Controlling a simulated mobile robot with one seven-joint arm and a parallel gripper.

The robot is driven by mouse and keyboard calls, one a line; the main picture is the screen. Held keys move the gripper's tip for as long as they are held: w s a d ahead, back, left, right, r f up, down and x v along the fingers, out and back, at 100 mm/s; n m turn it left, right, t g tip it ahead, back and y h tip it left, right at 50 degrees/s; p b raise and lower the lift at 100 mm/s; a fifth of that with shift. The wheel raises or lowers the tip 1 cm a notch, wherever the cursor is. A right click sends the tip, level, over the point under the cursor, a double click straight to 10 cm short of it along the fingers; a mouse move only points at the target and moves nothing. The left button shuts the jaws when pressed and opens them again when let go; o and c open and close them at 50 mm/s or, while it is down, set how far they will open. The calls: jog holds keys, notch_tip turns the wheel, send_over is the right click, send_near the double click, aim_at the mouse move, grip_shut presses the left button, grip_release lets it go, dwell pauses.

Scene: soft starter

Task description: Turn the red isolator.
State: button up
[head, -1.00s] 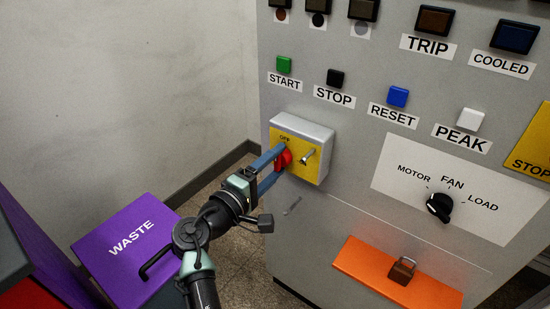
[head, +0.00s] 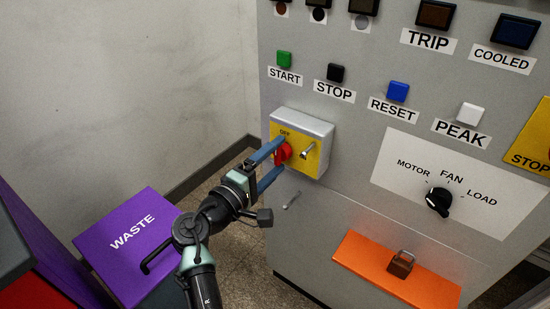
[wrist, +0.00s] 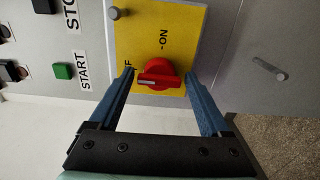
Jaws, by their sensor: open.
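The red isolator (head: 283,153) is a round red knob on the yellow face of a grey box on the cabinet. In the wrist view the red isolator (wrist: 159,74) shows its raised grip lying roughly across the picture, with the ON mark above it and the OFF mark partly hidden by a finger. My gripper (head: 276,158) is open in front of the box, its blue fingers on either side of the knob. In the wrist view my gripper (wrist: 160,78) has one finger left and one right of the knob, with visible gaps.
A metal peg (head: 307,151) sticks out of the yellow face right of the knob. A grey handle (head: 291,200) is on the cabinet below. The purple WASTE bin (head: 125,240) stands at lower left. START (head: 284,59) and STOP (head: 335,74) buttons are above.

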jog(key=p+v, duration=0.2)
jog(key=v, duration=1.1)
jog(key=shift+w, duration=0.1)
jog(key=w+d+r+m+t+y, duration=0.1)
jog(key=d+r+m+t+y, duration=0.15)
jog(key=r, duration=0.55)
jog(key=w+d+r+m+t+y, duration=0.1)
jog(key=r+m+y, duration=0.15)
jog(key=r, duration=0.55)
jog(key=w+d+r+m+t+y, duration=0.1)
jog(key=r+m, duration=0.2)
jog(key=r, duration=0.5)
jog(key=s+d+r+m+t+y+p, duration=0.2)
jog(key=s+r+t, duration=0.2)
jog(key=s+r, duration=0.6)
jog(key=s+d+r+m+t+y+p, duration=0.1)
jog(key=s+d+r+t+y, duration=0.2)
jog(key=s+r, duration=0.8)
jog(key=w+a+r+p, duration=0.1)
jog(key=w+r+p, duration=0.1)
jog(key=r+p, duration=0.9)
jog(key=w+r+t+p, duration=0.1)
jog(key=w+r+p, duration=0.1)
jog(key=r+p, duration=0.9)
notch_tip(320, 180, up, 4)
jog(key=shift+w+a+f, duration=0.25)
jog(key=shift+w+a, duration=0.15)
